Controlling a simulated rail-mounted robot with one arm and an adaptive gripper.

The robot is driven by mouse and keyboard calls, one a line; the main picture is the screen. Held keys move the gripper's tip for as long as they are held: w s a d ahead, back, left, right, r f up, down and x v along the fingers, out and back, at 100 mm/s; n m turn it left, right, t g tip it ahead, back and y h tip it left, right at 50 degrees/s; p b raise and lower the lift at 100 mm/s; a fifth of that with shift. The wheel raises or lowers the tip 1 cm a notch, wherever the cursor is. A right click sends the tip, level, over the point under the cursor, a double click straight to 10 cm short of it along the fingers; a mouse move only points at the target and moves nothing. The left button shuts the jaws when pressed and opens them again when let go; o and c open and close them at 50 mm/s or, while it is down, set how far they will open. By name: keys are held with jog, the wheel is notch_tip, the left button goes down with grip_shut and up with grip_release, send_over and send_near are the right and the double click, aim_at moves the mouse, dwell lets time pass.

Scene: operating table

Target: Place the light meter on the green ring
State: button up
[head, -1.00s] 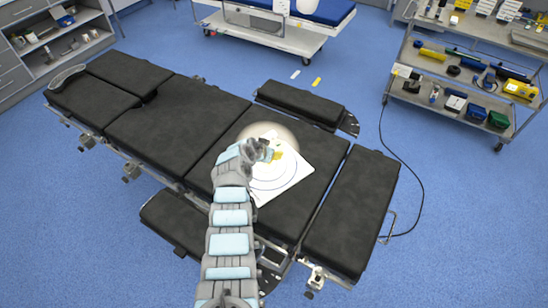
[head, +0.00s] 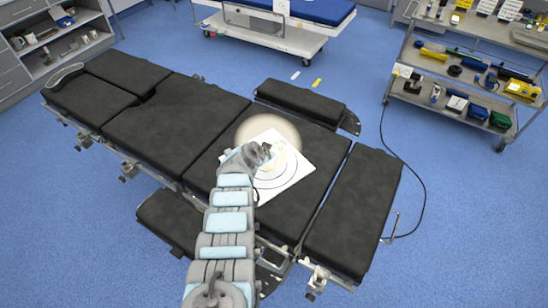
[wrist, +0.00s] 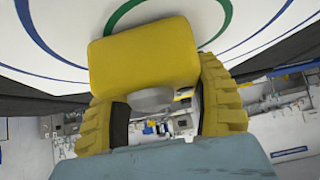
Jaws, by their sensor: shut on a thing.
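The light meter, a yellow box with a grey round part (wrist: 145,52), is between the yellow ridged fingers of my gripper (wrist: 155,95) in the wrist view. My gripper is shut on it. Behind it lies the white sheet (head: 300,178), which carries a green ring (wrist: 118,16) inside a larger blue ring (wrist: 40,46). The meter covers part of the green ring in that view; I cannot tell whether it touches the sheet. In the head view my gripper (head: 267,153) is over the upper left part of the sheet, and the meter is hard to make out in the bright light.
The sheet lies on the black padded operating table (head: 180,125). A cart with several tools (head: 465,90) stands at the upper right, with a cable on the floor. A blue-topped bed (head: 320,10) is at the back. The pads around the sheet are clear.

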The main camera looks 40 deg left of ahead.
jog(key=shift+f, duration=0.25)
jog(key=o, duration=1.3)
jog(key=shift+c, duration=0.2)
